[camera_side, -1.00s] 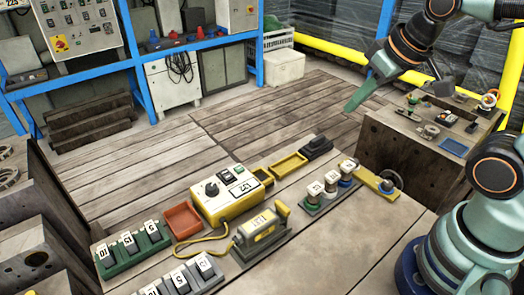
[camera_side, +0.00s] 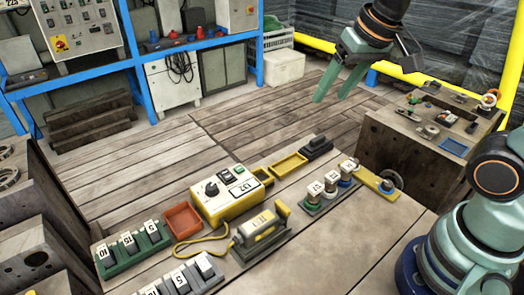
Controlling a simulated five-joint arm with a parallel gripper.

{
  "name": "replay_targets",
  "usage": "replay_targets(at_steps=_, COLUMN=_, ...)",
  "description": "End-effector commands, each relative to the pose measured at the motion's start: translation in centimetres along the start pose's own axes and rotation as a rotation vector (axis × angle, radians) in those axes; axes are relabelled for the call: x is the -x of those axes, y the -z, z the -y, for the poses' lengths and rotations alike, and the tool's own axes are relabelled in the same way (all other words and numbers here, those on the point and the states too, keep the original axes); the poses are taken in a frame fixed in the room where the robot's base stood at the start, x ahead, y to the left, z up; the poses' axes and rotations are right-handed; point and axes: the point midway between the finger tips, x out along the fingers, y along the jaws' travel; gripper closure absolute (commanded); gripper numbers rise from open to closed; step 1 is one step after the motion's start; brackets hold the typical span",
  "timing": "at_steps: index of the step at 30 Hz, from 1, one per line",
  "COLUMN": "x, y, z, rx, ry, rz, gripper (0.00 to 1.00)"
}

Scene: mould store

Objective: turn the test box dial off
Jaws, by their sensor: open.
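The yellow test box (camera_side: 221,210) with a white top stands on the work table. Its black dial (camera_side: 211,189) is at the left of the top face. A small dark and green switch and a label reading 152 are to the right of the dial. The way the dial points is too small to tell. My gripper (camera_side: 340,95) is high above the floor, up and to the right of the test box and well apart from it. Its green fingers are spread and empty.
A red tray (camera_side: 183,220) sits left of the test box, a yellow tray (camera_side: 289,165) right of it. A yellow labelled block (camera_side: 259,226) on a grey stand is in front, with a yellow cable nearby. The table's front right (camera_side: 350,235) is clear.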

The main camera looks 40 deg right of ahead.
Motion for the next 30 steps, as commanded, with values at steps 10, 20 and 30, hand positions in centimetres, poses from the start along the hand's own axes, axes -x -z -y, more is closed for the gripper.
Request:
replay_targets(at_steps=10, x=-3.2, y=4.9, z=8.3, rx=-0.396, ry=-0.044, rz=0.170, gripper=0.36)
replay_targets(at_steps=20, x=-9.3, y=5.7, z=17.1, rx=-0.763, ry=-0.182, rz=0.277, gripper=0.36)
replay_targets(at_steps=30, x=-14.0, y=4.0, z=22.1, rx=-0.993, ry=-0.300, rz=0.300, gripper=0.36)
